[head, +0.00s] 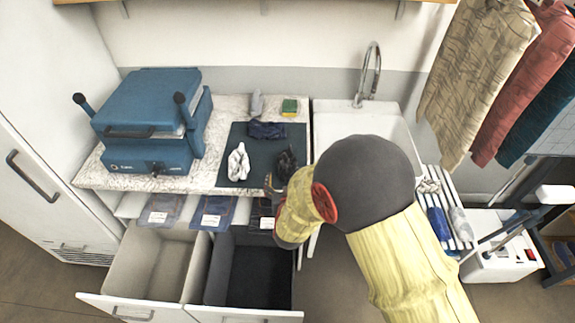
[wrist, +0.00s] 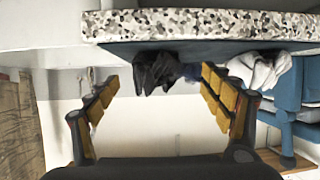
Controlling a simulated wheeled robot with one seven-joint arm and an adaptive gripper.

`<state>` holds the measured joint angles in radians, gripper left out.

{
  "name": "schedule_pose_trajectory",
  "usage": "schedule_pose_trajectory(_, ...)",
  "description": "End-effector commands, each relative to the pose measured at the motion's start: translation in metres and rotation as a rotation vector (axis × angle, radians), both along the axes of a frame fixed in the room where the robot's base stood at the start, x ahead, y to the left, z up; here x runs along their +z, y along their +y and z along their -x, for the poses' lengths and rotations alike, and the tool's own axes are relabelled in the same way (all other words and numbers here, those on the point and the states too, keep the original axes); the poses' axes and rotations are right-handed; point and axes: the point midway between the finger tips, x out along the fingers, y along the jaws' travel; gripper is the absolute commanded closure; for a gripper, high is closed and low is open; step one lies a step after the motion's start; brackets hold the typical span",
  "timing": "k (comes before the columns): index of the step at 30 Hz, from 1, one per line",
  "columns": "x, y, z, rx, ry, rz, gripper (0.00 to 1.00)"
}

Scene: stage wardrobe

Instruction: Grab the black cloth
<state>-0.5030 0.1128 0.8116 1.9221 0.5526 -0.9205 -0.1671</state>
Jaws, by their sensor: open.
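The black cloth (head: 287,160) lies crumpled at the right side of a dark mat (head: 237,137) on the speckled counter. In the wrist view, which appears upside down, the black cloth (wrist: 156,72) shows between the fingers. My gripper (head: 274,183) is at the counter's front edge, just in front of the cloth. In the wrist view my gripper (wrist: 158,78) is open, its two padded fingers spread either side of the cloth, with nothing held. Whether a finger touches the cloth cannot be told. My arm hides part of the area to the right.
A white cloth (head: 238,163) and a dark blue cloth (head: 267,130) share the mat. A green-yellow sponge (head: 290,107) and a grey item (head: 257,103) stand behind. A blue machine (head: 150,120) is left, a sink (head: 340,122) right. Two open drawers (head: 150,258) (head: 250,275) are below.

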Motion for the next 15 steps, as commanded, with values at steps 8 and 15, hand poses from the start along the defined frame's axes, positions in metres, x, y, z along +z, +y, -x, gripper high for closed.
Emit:
schedule_pose_trajectory(8, -0.008, -0.004, -0.030, -0.003, -0.001, -0.001, 0.19)
schedule_pose_trajectory(15, -0.015, -0.002, -0.051, 0.002, 0.000, -0.003, 0.19)
